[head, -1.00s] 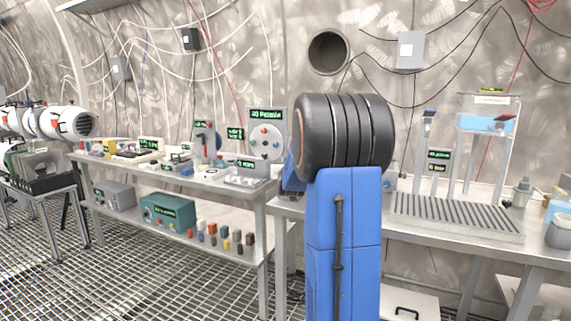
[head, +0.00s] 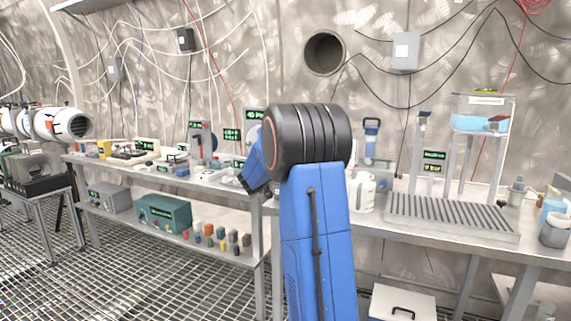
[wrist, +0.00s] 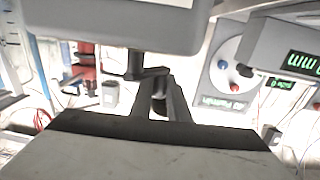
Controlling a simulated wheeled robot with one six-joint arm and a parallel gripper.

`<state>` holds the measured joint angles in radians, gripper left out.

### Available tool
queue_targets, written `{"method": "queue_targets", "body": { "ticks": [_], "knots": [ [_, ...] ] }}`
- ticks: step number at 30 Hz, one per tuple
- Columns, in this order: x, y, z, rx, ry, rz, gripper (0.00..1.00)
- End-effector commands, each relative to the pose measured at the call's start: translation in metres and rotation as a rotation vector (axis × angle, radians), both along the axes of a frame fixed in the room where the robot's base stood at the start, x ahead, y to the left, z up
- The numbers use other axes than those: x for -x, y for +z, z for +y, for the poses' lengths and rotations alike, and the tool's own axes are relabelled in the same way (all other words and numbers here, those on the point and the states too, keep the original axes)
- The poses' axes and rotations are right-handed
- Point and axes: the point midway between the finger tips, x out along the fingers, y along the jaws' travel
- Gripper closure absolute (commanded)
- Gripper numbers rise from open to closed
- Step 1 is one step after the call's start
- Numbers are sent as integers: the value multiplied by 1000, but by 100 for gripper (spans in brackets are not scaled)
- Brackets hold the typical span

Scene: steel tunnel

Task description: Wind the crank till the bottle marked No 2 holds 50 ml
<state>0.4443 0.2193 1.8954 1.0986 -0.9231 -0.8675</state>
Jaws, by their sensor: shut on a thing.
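In the wrist view my gripper (wrist: 161,88) is shut on a dark crank handle (wrist: 158,104). The handle joins a dark crank arm (wrist: 150,74) below a large grey housing (wrist: 135,22), which fills the top of the view. In the head view my blue and black arm stands in front of the bench and hides most of the gripper and the crank. I cannot make out a bottle marked No 2 or its level in either view.
A dial panel (wrist: 230,75) and a red device (wrist: 88,68) show in the wrist view. In the head view a white jug (head: 361,192), a blue-topped tube (head: 371,138), a slatted tray (head: 450,215) and a water tank (head: 480,122) stand right of my arm.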

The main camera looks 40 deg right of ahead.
Motion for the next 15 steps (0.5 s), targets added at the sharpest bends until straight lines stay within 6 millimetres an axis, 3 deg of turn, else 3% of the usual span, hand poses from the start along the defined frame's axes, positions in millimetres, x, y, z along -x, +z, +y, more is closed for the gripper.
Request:
{"method": "queue_targets", "body": {
  "ticks": [15],
  "knots": [
    [11, 0, -17, 1, -484, -2, 100]
  ]
}}
